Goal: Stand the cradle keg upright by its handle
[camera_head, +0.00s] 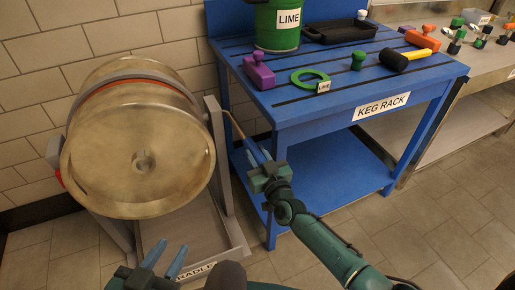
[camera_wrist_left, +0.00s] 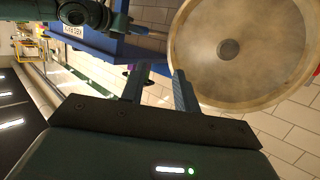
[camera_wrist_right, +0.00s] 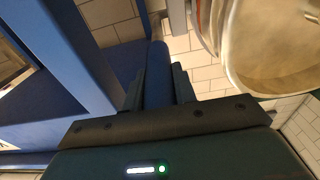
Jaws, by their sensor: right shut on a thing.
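The keg (camera_head: 140,160), dull brass-coloured with an orange-red band, lies on its side in the grey cradle (camera_head: 222,165), its round end facing me. It also shows in the left wrist view (camera_wrist_left: 228,50) and right wrist view (camera_wrist_right: 275,50). A thin handle (camera_head: 234,126) slopes down from the cradle's right upright.
The blue keg rack (camera_head: 365,108) stands close right of the cradle, holding a green LIME keg (camera_head: 278,25), a green ring (camera_head: 310,79), a purple weight (camera_head: 259,72) and a mallet (camera_head: 404,59). A tiled wall is behind. Floor at front right is clear.

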